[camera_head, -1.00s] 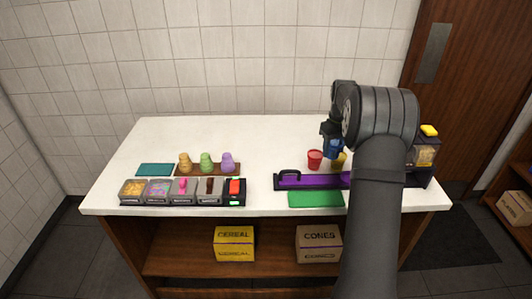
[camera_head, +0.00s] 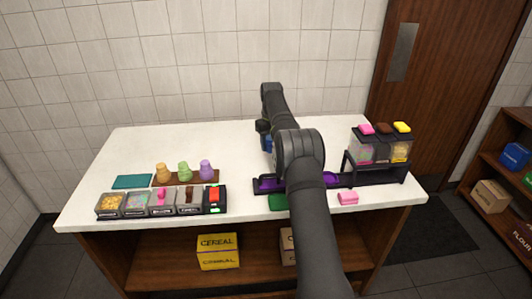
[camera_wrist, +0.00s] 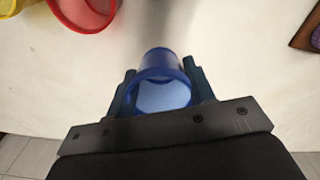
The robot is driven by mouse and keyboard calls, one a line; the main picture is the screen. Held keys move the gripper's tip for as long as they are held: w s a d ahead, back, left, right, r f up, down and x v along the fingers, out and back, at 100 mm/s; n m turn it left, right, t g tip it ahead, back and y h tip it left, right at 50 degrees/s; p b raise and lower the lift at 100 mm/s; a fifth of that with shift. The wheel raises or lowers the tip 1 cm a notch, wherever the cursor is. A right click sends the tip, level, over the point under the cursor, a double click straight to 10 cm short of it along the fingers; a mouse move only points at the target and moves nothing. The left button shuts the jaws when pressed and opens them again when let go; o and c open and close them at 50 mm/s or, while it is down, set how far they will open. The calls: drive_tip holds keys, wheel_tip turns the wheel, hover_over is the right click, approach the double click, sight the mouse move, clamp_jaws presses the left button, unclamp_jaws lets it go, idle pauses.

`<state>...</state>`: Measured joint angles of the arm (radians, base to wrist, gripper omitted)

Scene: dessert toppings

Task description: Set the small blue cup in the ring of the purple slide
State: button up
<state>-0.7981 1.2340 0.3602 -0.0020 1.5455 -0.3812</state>
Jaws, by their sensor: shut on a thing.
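My gripper (camera_wrist: 161,88) is shut on the small blue cup (camera_wrist: 163,61) in the wrist view, one finger on each side of it. The cup's open rim faces the wrist camera. In the head view the blue cup (camera_head: 267,144) shows only in part at the left of my arm, above the white counter. The purple slide (camera_head: 268,184) lies in a black frame along the counter front, partly hidden behind my arm.
A red cup (camera_wrist: 84,10) and a yellow cup (camera_wrist: 8,6) stand at the wrist view's upper left. A dispenser (camera_head: 380,147) stands at right, a topping row (camera_head: 160,200) and cones board (camera_head: 188,178) at left. The back left counter is clear.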

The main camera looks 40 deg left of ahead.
sight(267, 152)
drive_tip(key=shift+s+a+f, duration=0.2)
drive_tip(key=shift+a+f, duration=0.4)
drive_tip(key=shift+a, duration=0.2)
drive_tip(key=shift+f, duration=1.9)
drive_tip(key=shift+f, duration=0.15)
drive_tip(key=o, duration=0.9)
wheel_tip(267, 152, up, 12)
drive_tip(key=shift+f, duration=0.2)
drive_tip(key=shift+o, duration=0.6)
drive_tip(key=shift+r, duration=0.35)
